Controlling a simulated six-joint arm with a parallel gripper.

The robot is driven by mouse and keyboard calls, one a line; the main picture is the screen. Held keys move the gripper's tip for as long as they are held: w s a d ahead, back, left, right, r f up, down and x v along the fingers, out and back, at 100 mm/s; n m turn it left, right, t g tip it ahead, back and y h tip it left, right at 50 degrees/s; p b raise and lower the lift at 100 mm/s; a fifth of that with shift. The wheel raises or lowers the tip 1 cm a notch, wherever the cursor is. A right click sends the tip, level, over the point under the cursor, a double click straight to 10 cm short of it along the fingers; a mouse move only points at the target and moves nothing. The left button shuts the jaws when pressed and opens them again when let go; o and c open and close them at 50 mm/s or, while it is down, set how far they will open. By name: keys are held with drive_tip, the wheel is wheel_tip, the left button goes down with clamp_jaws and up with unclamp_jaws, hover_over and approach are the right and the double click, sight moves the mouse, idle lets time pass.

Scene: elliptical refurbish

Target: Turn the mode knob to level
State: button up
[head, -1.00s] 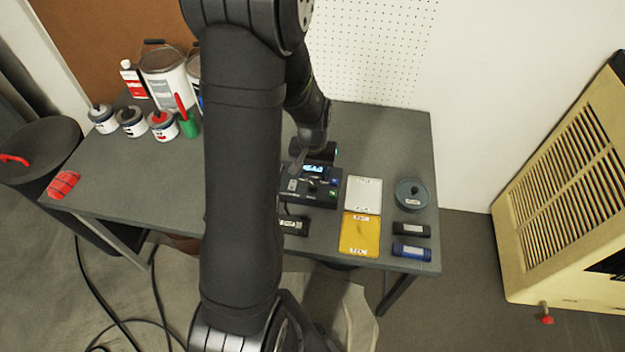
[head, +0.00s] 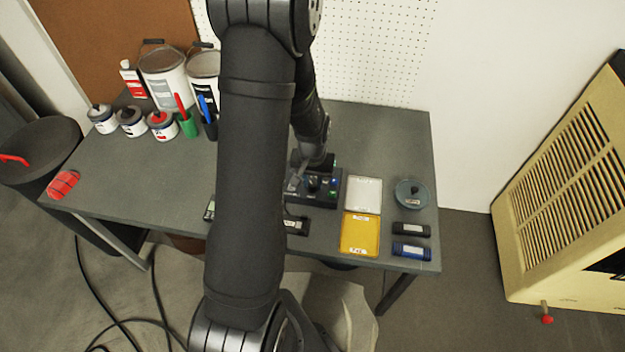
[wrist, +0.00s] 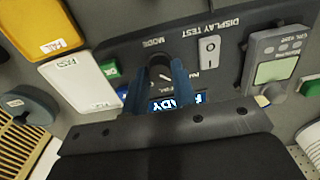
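The dark panel device (head: 325,201) stands on the grey table, partly hidden by my arm in the head view. In the wrist view its mode knob (wrist: 160,69) is a dark round knob beside the label MODE. My gripper (wrist: 161,74) has its two blue fingers apart, one on each side of the knob. I cannot tell if the fingers touch it. The knob's pointer and setting are not clear. A lit display (wrist: 176,102) showing part of a word ending in "ADY" lies between the fingers, partly covered by the gripper body.
A white tray (head: 364,194) and a yellow tray (head: 360,233) lie right of the device. Paint cans (head: 163,125) stand at the table's back left.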

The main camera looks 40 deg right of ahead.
sight(313, 184)
drive_tip(key=shift+m, duration=0.3)
drive_tip(key=m, duration=0.3)
drive_tip(key=shift+m, duration=2.5)
drive_tip(key=o, duration=1)
drive_tip(key=shift+r, duration=0.1)
wheel_tip(313, 184, up, 17)
drive_tip(key=shift+r, duration=0.1)
